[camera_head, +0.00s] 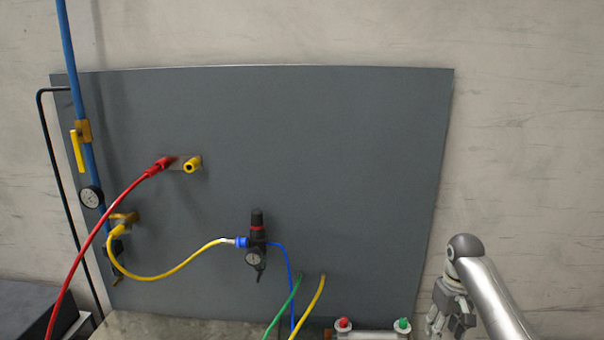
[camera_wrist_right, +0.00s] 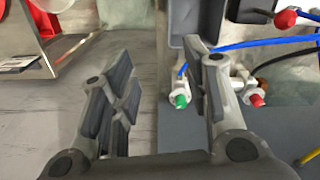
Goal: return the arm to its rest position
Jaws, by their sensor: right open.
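My right gripper (camera_head: 452,312) is at the lower right of the head view, in front of the wall and to the right of the grey panel. The right wrist view shows the same gripper (camera_wrist_right: 165,98) with its two fingers spread wide and nothing between them. Part of my right arm (camera_head: 490,300) shows beside it. My left gripper is in neither view.
The grey panel (camera_head: 340,150) carries a red hose (camera_head: 95,227), a yellow hose (camera_head: 165,277), a regulator (camera_head: 257,235) and a blue pipe (camera_head: 72,60). Red (camera_head: 343,323) and green (camera_head: 403,324) fittings sit below, close left of the gripper. The wall at right (camera_head: 540,130) is bare.

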